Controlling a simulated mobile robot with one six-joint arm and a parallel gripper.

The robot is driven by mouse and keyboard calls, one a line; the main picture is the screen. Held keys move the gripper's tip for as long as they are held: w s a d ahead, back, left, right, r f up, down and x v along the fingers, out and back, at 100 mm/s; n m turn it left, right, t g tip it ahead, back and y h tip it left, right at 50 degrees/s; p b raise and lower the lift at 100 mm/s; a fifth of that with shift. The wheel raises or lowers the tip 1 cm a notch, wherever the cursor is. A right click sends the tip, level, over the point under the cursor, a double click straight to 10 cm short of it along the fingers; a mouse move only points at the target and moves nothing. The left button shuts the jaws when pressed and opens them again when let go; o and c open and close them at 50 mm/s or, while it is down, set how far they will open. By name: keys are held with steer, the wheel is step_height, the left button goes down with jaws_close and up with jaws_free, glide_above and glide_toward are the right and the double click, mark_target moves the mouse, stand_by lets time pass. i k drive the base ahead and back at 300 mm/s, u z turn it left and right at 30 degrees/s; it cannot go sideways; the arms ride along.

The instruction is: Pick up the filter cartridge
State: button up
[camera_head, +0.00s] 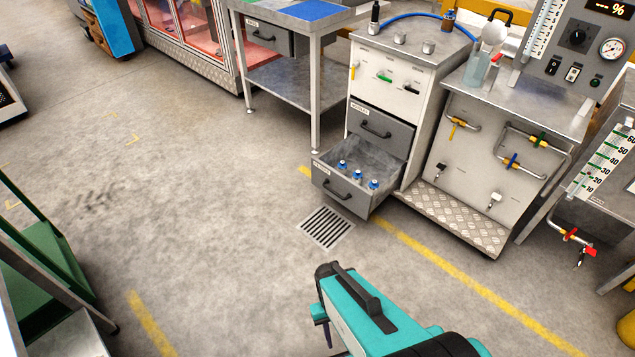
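No object is clearly recognisable as the filter cartridge. Several small pale items with blue caps (358,173) stand in the open bottom drawer (338,191) of the white cabinet; whether one is the cartridge I cannot tell. My teal arm reaches in from the bottom edge, in front of the drawer and well apart from it. My gripper (323,328) is partly visible as a dark tip at the arm's left end. Its fingers are mostly hidden by the arm, so its opening and any held item cannot be made out.
A floor grate (327,228) lies before the drawer. To the right stands a bench (520,97) with valves and a diamond-plate step (455,220). A metal table (290,75) stands behind left. A green frame (40,280) is at lower left. The middle floor is clear.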

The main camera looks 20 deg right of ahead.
mark_target(343, 165)
steer(key=u, duration=0.1)
steer(key=k, duration=0.6)
steer(key=u, duration=0.75)
steer(key=i, duration=0.95)
steer(key=u, duration=0.3)
steer(key=i, duration=1.5)
steer(key=z, duration=0.95)
steer(key=i, duration=0.65)
steer(key=z, duration=0.4)
